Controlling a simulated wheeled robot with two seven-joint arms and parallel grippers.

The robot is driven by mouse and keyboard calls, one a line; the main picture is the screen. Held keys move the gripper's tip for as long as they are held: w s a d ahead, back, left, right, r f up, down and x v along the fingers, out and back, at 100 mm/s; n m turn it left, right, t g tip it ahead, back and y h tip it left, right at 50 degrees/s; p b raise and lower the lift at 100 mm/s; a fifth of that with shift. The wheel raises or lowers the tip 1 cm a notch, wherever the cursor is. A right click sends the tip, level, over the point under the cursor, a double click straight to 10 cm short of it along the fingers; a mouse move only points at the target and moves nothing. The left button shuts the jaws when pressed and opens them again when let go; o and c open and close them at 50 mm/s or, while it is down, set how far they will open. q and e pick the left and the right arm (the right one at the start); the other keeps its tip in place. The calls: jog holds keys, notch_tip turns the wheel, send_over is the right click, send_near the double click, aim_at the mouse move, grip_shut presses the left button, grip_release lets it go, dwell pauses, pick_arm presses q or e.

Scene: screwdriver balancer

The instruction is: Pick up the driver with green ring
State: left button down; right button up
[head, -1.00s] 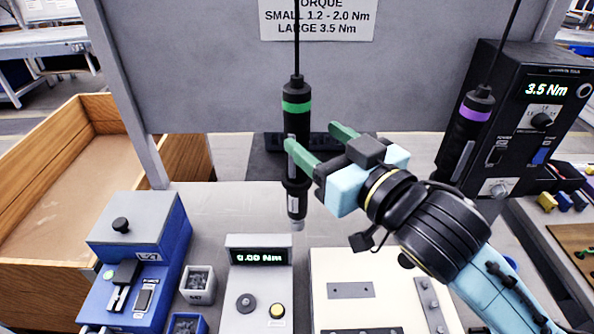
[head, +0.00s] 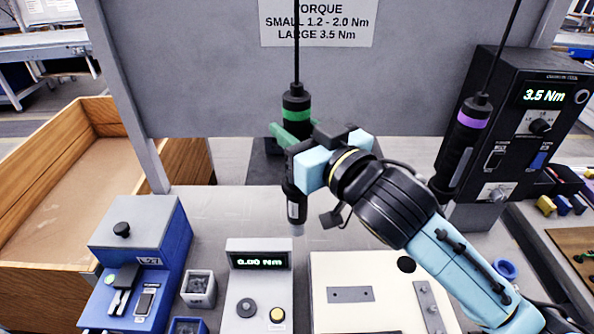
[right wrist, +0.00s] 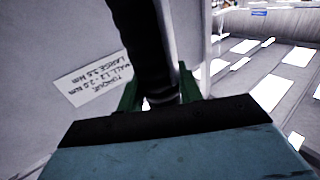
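The driver with the green ring (head: 296,206) hangs upright from a cable, a dark tool with a green band near its top. My right gripper (head: 292,137) is at its upper body, just below the ring, with its green fingers on either side. The right wrist view shows the dark driver (right wrist: 143,45) between the two fingers (right wrist: 158,95). The fingers look open around it, with little gap; contact is hard to judge. The gripper hides part of the driver's middle. My left gripper is not in view.
A second driver with a purple ring (head: 472,122) hangs at the right by a black torque controller (head: 532,125) reading 3.5 Nm. Below are a grey display box (head: 258,295), a cream fixture plate (head: 375,275) and a blue device (head: 140,255). A wooden crate (head: 60,265) is at the left.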

grip_shut()
jog(key=shift+r, duration=0.1)
